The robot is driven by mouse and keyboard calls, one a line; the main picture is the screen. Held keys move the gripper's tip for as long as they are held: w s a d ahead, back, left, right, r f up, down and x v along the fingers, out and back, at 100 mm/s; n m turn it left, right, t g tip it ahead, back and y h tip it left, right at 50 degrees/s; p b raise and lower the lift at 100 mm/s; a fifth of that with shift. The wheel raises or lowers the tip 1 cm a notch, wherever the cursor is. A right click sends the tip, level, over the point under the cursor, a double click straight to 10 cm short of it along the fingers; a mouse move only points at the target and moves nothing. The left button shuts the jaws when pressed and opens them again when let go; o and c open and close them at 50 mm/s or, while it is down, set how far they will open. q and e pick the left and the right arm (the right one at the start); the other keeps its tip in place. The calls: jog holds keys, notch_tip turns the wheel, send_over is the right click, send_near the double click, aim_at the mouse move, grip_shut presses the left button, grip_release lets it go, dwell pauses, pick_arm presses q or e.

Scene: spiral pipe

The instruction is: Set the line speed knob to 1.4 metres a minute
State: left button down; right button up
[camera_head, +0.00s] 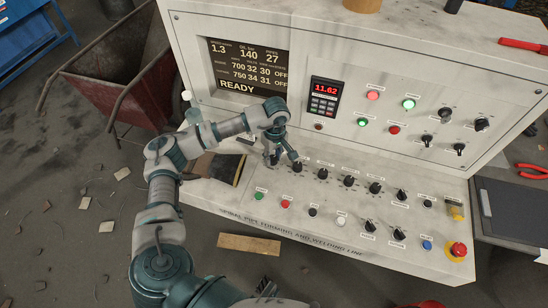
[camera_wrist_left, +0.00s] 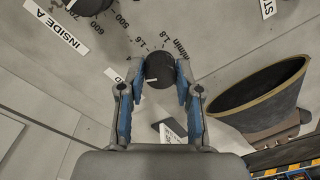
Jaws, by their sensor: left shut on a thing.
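The line speed knob (camera_wrist_left: 160,70) is black and round, with a white pointer line toward its lower left in the left wrist view. Scale marks 1.6 and 1.8 and the word m/min stand beside it. My left gripper (camera_wrist_left: 157,82) has its two blue-padded fingers on either side of the knob, closed on it. In the head view the left gripper (camera_head: 282,158) is at the left end of the sloped console's upper knob row and largely covers this knob. The display (camera_head: 248,67) shows 1.3 at its top left and READY below. My right gripper is not in view.
Another knob (camera_wrist_left: 88,4), labelled INSIDE A, is close by. Several more knobs and buttons line the console (camera_head: 330,170). A red emergency button (camera_head: 458,250) is at the right. A dark object with a tan rim (camera_wrist_left: 262,98) lies beside the gripper.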

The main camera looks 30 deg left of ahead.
aim_at(274, 156)
pick_arm(q)
jog(key=shift+w+r+m+b, duration=0.15)
jog(key=shift+m+b, duration=0.55)
jog(key=shift+m, duration=1.1)
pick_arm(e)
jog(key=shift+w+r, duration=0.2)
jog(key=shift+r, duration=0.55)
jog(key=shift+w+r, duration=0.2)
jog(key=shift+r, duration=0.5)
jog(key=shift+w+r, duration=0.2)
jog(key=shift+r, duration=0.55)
pick_arm(q)
jog(key=c, duration=1)
grip_release()
jog(key=shift+o, duration=1.1)
jog(key=shift+a, duration=0.1)
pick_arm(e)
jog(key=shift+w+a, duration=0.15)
pick_arm(q)
jog(key=shift+r, duration=0.1)
notch_tip(274, 156, up, 11)
jog(key=shift+w+r, duration=0.15)
jog(key=shift+w, duration=0.15)
